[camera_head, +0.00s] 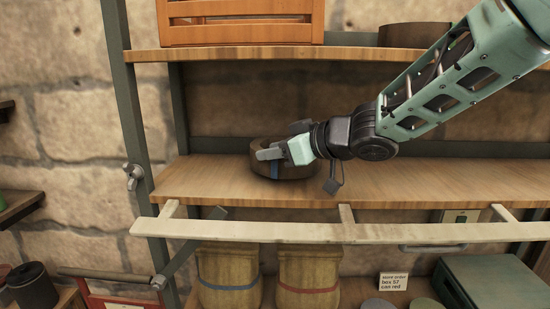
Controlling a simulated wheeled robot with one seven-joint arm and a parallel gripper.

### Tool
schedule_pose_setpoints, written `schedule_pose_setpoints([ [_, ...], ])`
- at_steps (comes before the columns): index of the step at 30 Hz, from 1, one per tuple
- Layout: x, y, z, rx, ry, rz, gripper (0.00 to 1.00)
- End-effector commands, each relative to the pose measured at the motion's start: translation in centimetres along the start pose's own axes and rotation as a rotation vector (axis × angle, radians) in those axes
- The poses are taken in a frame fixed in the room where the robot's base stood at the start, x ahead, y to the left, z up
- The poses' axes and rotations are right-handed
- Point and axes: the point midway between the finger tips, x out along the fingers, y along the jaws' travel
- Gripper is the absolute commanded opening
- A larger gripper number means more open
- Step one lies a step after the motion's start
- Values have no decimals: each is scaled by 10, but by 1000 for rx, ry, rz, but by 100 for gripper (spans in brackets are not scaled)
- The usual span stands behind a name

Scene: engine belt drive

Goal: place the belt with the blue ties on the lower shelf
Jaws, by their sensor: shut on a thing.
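The belt with the blue ties (297,173) is a dark brown ring at the left-centre of the middle wooden shelf (400,184). A blue tie shows on its front side. My gripper (281,143) reaches in from the right and is shut on the belt, with one pale finger lying across the ring's near upper side. The belt appears level and at the shelf surface; I cannot tell whether it fully rests there. The gripper hides part of its top and right side.
The upper shelf (350,54) holds an orange crate (240,22) and another dark ring (410,36). A pale wooden rail (280,233) runs along the front, below the middle shelf. Two sacks (228,275) and a green case (495,283) stand lower down. The middle shelf's right side is clear.

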Motion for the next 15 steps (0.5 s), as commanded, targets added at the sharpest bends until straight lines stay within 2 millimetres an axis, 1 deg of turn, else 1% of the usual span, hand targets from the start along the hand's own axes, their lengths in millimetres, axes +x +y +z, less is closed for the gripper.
schedule_pose_setpoints([
  [2,5,-2,11,0,-1,-3,0],
  [6,8,2,15,-1,1,0,0],
  [12,9,2,18,1,0,1,0],
  [13,9,2,20,3,-4,1,37],
  [14,9,2,20,3,-4,1,45],
  [15,9,2,20,3,-4,1,56],
])
